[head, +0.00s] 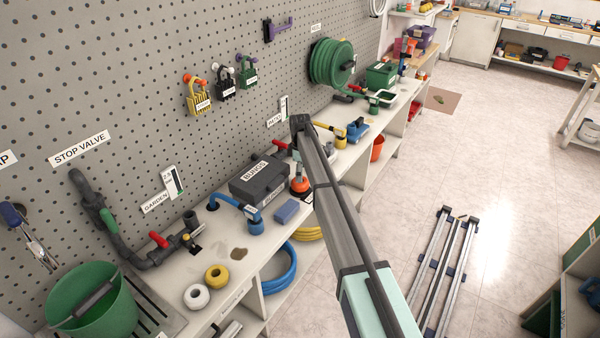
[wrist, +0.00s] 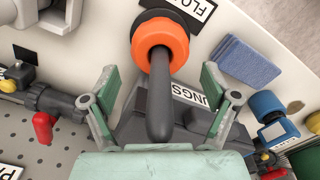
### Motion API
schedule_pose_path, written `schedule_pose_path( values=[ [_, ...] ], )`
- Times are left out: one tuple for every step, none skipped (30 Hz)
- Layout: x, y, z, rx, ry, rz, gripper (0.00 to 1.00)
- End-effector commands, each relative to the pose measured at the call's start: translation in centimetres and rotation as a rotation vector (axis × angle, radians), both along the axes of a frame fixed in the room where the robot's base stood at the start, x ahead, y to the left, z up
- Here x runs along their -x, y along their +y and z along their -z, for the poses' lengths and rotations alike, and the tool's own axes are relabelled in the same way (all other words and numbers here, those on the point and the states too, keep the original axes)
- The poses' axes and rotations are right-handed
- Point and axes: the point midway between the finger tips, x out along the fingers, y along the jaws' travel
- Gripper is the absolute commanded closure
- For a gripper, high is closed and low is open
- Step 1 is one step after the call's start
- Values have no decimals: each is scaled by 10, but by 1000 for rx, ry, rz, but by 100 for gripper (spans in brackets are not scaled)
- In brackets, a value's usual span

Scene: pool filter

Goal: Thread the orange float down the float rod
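The orange float (wrist: 179,42) is a thick ring around the dark float rod (wrist: 160,105) in the wrist view. It sits toward the rod's far, lower end, above a dark base. Whether it rests on the base is unclear. The rod's rounded free end points toward the wrist camera. My gripper (wrist: 160,90) is open, with its two green fingers apart on either side of the rod and nothing held between them. In the head view the float (head: 299,186) shows low on the bench, just left of my arm. My fingers cannot be made out there.
A dark BUNGS box (head: 262,180) stands beside the float. A blue block (head: 286,211) and a blue pipe fitting (head: 255,225) are nearby on the bench (head: 225,268). The pegboard wall (head: 130,60) rises behind.

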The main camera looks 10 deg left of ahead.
Motion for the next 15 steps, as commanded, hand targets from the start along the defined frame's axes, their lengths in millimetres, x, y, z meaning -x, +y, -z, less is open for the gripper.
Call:
schedule_pose_path(
  values=[
    [0,0,0,0,0,0,5],
    [0,0,0,0,0,0,5],
    [0,0,0,0,0,0,5],
    [0,0,0,0,0,0,5],
    [0,0,0,0,0,0,5],
    [0,0,0,0,0,0,5],
    [0,0,0,0,0,0,5],
    [0,0,0,0,0,0,5],
    [0,0,-1,0,0,0,5],
    [0,0,-1,0,0,0,5],
    [0,0,-2,0,-1,0,5],
    [0,0,-3,0,-1,0,5],
    [0,0,-5,0,-1,0,5],
    [0,0,-7,0,-1,0,5],
    [0,0,-10,0,-1,0,5]
  ],
)
